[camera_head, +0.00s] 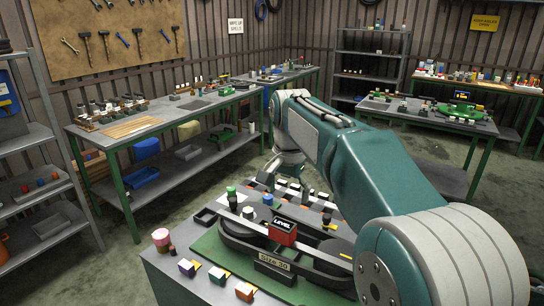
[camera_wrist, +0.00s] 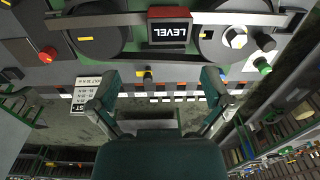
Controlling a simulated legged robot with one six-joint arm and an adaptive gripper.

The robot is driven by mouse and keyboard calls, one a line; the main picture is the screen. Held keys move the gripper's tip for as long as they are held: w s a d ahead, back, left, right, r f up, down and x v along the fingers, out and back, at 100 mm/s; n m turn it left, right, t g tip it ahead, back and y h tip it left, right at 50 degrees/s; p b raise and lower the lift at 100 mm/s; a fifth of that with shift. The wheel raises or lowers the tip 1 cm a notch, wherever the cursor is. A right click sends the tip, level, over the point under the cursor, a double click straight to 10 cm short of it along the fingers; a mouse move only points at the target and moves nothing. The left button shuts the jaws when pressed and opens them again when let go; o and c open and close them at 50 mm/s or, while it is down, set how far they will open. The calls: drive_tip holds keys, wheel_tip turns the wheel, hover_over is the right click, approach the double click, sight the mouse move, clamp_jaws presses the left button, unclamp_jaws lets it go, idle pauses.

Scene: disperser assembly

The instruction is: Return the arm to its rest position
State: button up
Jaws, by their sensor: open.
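My gripper (camera_wrist: 158,82) is open and empty in the wrist view, its two fingers wide apart. In the head view my arm reaches forward over the workbench, and the gripper (camera_head: 283,168) hangs at its far end, partly hidden by the bench items and arm. The disperser assembly lies below on the bench: a dark looped frame on a green mat (camera_head: 208,250). A red LEVEL box (camera_head: 283,231) stands on it and also shows upside down in the wrist view (camera_wrist: 168,27). The gripper is apart from the box. A "Size 30" plate (camera_head: 273,262) lies in front.
Small coloured blocks (camera_head: 217,275) line the bench's front edge. A pink-topped cylinder (camera_head: 160,237) stands at its left corner. A long side table (camera_head: 165,118), a left shelf (camera_head: 40,205) and back right tables (camera_head: 430,112) surround it. Open floor lies between them.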

drive_tip(key=s+d+n+t, duration=0.2)
drive_tip(key=s+d, duration=0.2)
drive_tip(key=s, duration=0.4)
drive_tip(key=s+d+n+t, duration=0.1)
drive_tip(key=s+d, duration=0.2)
drive_tip(key=s, duration=0.4)
drive_tip(key=s+d+f+n+t, duration=0.2)
drive_tip(key=s+f, duration=0.4)
drive_tip(key=s, duration=0.5)
drive_tip(key=shift+s+d+f+n, duration=0.25)
drive_tip(key=shift+d+f+n, duration=0.2)
drive_tip(key=shift+n, duration=0.15)
